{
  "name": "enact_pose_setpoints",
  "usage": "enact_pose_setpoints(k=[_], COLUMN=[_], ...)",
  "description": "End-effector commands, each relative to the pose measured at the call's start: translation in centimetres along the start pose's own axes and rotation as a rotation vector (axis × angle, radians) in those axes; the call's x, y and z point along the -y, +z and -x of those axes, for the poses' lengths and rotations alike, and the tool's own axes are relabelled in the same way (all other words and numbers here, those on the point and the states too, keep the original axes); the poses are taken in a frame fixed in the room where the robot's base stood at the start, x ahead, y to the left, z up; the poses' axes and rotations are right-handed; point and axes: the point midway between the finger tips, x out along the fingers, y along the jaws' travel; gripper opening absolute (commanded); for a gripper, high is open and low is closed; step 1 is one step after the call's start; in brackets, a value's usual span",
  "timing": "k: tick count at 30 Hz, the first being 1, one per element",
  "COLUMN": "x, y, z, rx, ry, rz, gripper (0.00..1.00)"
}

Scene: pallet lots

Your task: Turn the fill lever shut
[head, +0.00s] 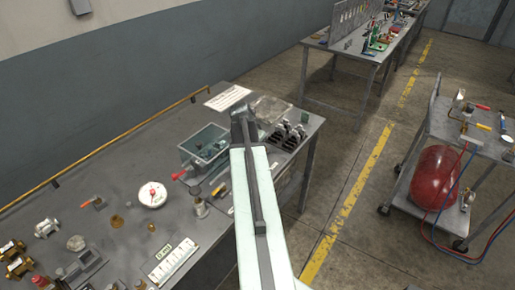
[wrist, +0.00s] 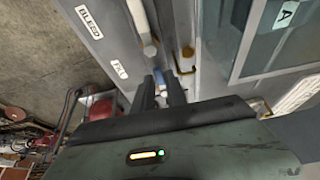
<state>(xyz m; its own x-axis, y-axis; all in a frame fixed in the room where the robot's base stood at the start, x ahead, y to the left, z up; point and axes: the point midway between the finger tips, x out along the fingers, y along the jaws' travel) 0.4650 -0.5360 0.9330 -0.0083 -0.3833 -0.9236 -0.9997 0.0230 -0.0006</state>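In the wrist view a FILL label (wrist: 120,69) and a BLEED label (wrist: 88,22) sit on a grey surface. A small blue part (wrist: 160,79) shows beyond the gap between the fingers of my gripper (wrist: 161,92); I cannot tell if it is the fill lever or if the fingers touch it. The two dark fingers are apart with a gap between them. In the head view my arm reaches over the bench and its end hides what lies beyond it. On the cart at right lie a red lever (head: 482,107) and a yellow lever (head: 484,126); their labels are not readable.
A grey workbench (head: 125,205) holds a grey bin (head: 205,147), a white round dial (head: 152,195) and brass fittings (head: 18,268). A red tank (head: 433,177) with hoses sits on the cart's lower shelf. Open floor (head: 345,175) lies between bench and cart.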

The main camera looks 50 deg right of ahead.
Motion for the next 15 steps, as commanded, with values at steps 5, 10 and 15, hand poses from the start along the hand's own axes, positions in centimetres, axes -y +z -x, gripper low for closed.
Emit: enact_pose_setpoints(k=[5, 10, 15], x=[0.03, 0.06, -0.22], y=[0.01, 0.02, 0.08], z=[0.00, 0.01, 0.03], rx=[0.000, 0.000, 0.001], ry=[-0.001, -0.002, -0.016], rz=[0.001, 0.001, 0.032], gripper=[0.34, 0.34, 0.34])
